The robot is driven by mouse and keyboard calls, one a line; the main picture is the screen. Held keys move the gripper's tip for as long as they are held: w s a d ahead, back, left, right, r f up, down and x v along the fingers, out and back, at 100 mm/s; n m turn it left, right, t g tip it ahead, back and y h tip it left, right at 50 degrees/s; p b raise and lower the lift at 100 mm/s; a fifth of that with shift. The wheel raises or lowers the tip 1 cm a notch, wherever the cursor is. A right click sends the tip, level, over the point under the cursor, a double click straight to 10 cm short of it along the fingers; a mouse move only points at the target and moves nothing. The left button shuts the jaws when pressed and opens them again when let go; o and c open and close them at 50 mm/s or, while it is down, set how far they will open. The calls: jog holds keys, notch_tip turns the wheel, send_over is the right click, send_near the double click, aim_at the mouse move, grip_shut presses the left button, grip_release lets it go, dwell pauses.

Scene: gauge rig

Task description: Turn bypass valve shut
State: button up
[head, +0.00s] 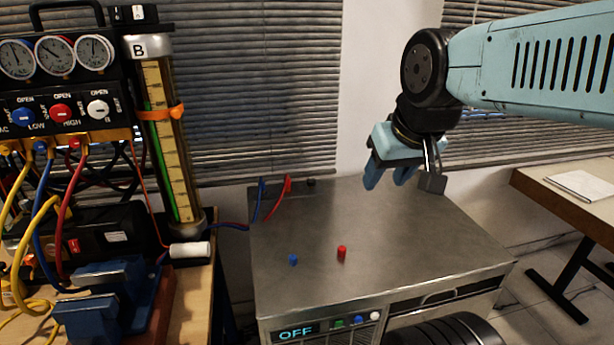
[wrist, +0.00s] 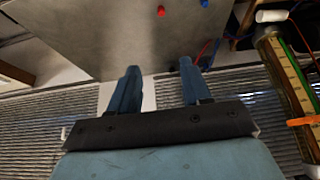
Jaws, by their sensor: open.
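The gauge rig (head: 62,92) stands at the left of the head view, with a row of three knobs under its dials. They are a blue knob (head: 23,117), a red knob (head: 61,113) and a white knob (head: 98,109), with OPEN printed above them. The lettering is too small to tell which one is the bypass valve. My gripper (head: 387,180) is open and empty above the back of the metal cabinet, well to the right of the knobs and apart from them. In the wrist view its two fingers (wrist: 159,68) show nothing between them. The knobs are not seen there.
The metal cabinet (head: 450,245) bears a small blue cap (head: 293,260) and a red cap (head: 342,253). A tall sight-glass cylinder (head: 168,140) stands right of the knobs. Yellow, blue and red hoses (head: 66,190) hang below them. A blue vise (head: 100,290) sits in front.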

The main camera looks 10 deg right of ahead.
jog(key=shift+o, duration=0.8)
jog(key=shift+w+r, duration=0.1)
jog(key=shift+w, duration=0.05)
jog(key=shift+o, duration=0.2)
jog(key=w+a+r+n, duration=0.1)
jog(key=w, duration=0.7)
jog(key=shift+w+a+n+g+h, duration=0.2)
jog(key=shift+a+n+g+h, duration=0.1)
jog(key=shift+n, duration=0.1)
jog(key=n+g+y, duration=0.2)
jog(key=n+y, duration=0.2)
jog(key=n, duration=0.3)
send_over(311, 180)
jog(key=s+d, duration=0.4)
notch_tip(311, 180, down, 16)
jog(key=x, duration=1.4)
jog(key=shift+d, duration=0.25)
